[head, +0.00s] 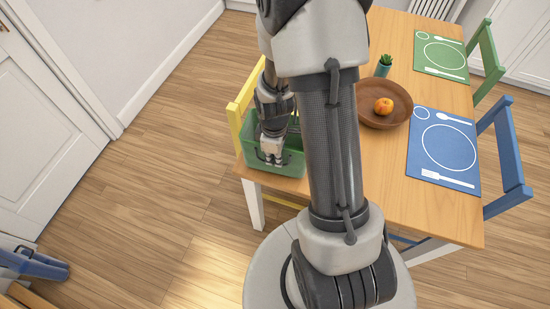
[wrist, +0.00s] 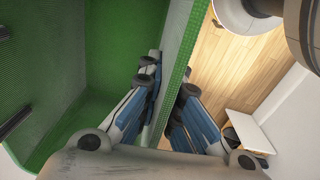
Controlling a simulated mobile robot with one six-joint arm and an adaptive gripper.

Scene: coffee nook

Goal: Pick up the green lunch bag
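The green lunch bag (head: 293,167) is an open-topped, box-like green container at the table's near left corner in the head view. Its green inside (wrist: 110,45) fills the left of the wrist view. My gripper (head: 272,160) points down at the bag's near side. In the wrist view its two fingers (wrist: 169,82) straddle the bag's wall, one inside and one outside, close against it with the wall between them. The bag appears to rest on the table. Part of it is hidden behind my arm.
The wooden table (head: 392,190) carries a brown bowl (head: 370,112) with an orange (head: 383,106), a small plant (head: 384,65), a blue placemat (head: 440,140) and a green placemat (head: 438,52). A yellow chair (head: 236,115) stands close behind the bag.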

